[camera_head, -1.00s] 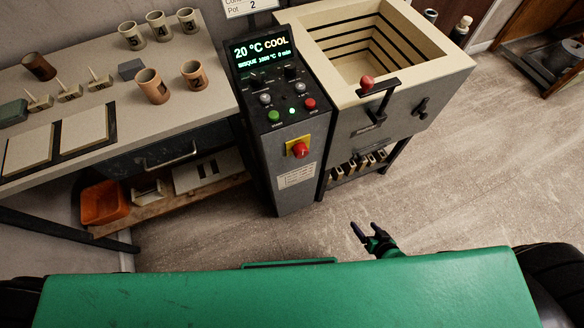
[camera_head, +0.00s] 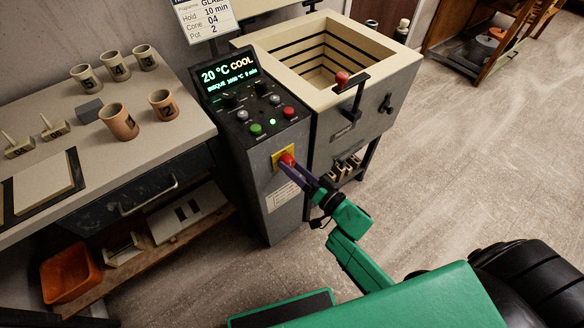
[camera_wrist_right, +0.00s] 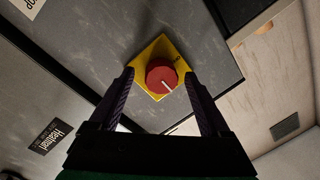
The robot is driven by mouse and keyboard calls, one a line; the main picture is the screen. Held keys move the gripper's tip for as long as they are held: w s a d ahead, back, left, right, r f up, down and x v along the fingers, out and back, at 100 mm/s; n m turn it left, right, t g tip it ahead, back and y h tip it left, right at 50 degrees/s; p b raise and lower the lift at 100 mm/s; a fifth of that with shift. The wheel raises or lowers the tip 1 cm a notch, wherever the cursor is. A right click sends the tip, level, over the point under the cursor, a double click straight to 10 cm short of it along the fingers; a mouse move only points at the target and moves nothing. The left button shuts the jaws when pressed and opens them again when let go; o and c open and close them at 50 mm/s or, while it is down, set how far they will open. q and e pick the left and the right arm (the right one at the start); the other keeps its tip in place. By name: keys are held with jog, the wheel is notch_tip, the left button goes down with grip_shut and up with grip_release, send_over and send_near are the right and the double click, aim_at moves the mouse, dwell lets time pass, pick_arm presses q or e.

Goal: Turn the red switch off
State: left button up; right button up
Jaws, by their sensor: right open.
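The red switch (camera_head: 286,160) is a round knob on a yellow plate (camera_head: 276,155) on the front of the grey control cabinet. In the right wrist view the red switch (camera_wrist_right: 161,75) has a white line pointing to the lower right, and the yellow plate (camera_wrist_right: 151,52) shows around it. My right gripper (camera_head: 302,170) is in front of the switch. In the right wrist view its two fingers (camera_wrist_right: 161,87) are open, one on each side of the knob, with gaps to it. My left gripper is not in view.
The cabinet's sloped panel (camera_head: 262,127) carries several buttons and a display (camera_head: 229,73) reading 20 °C COOL. An open kiln (camera_head: 295,77) stands to its right. A table (camera_head: 150,101) with several cups is to the left. The floor (camera_head: 450,150) at right is clear.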

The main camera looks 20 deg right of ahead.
jog(key=shift+w+a, duration=0.2)
jog(key=shift+w, duration=0.1)
grip_shut()
jog(key=shift+n, duration=0.3)
jog(key=n+p, duration=0.2)
jog(key=n, duration=0.1)
jog(key=shift+r, duration=0.15)
jog(key=n+p, duration=0.1)
jog(key=n, duration=0.3)
jog(key=shift+d+n+h+p, duration=0.1)
jog(key=shift+n+h+p, duration=0.2)
jog(key=shift+h+p, duration=0.1)
jog(key=n, duration=0.4)
jog(key=shift+h, duration=0.4)
jog(key=n, duration=0.4)
jog(key=shift+h, duration=0.3)
jog(key=shift+n, duration=0.4)
